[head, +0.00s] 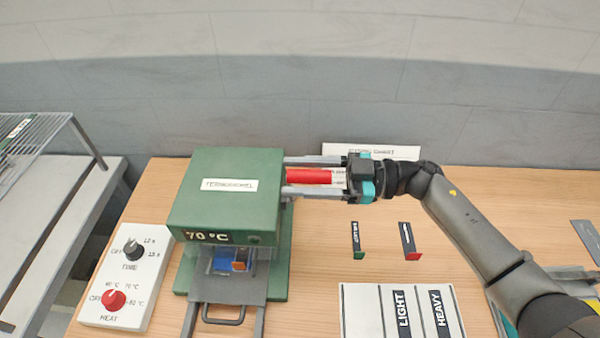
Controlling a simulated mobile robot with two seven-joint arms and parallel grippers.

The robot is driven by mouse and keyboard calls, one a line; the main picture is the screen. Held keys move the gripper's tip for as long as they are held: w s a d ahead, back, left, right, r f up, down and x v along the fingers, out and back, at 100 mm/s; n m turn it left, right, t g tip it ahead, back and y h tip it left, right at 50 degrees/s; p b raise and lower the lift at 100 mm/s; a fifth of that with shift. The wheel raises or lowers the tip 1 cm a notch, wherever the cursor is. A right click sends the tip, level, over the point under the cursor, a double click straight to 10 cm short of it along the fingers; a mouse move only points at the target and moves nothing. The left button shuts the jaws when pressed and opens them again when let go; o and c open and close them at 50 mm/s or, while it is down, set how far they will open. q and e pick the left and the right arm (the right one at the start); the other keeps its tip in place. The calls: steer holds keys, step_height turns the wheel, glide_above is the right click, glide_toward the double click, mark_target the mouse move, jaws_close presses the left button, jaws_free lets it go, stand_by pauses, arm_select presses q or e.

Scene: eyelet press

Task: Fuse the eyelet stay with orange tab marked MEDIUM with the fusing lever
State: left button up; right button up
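The green press (225,210) stands on the wooden table, its display reading 70 °C. A red handle (310,176), apparently the fusing lever, sticks out on its right side. My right gripper (314,176) reaches in from the right with its two grey fingers on either side of the red handle. Whether they press on it is unclear. In the press's front opening, a small orange tab (238,266) shows beside a blue part (222,255). The rest of that piece is hidden under the press head, and no MEDIUM marking is readable. My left gripper is not in view.
A white control box (126,277) with black and red knobs stands at left. Black pieces with a green tab (359,256) and a red tab (414,255) lie at right, behind a LIGHT/HEAVY board (374,310). A white sign (400,153) stands behind my gripper.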

jaws_close()
stand_by(1.2)
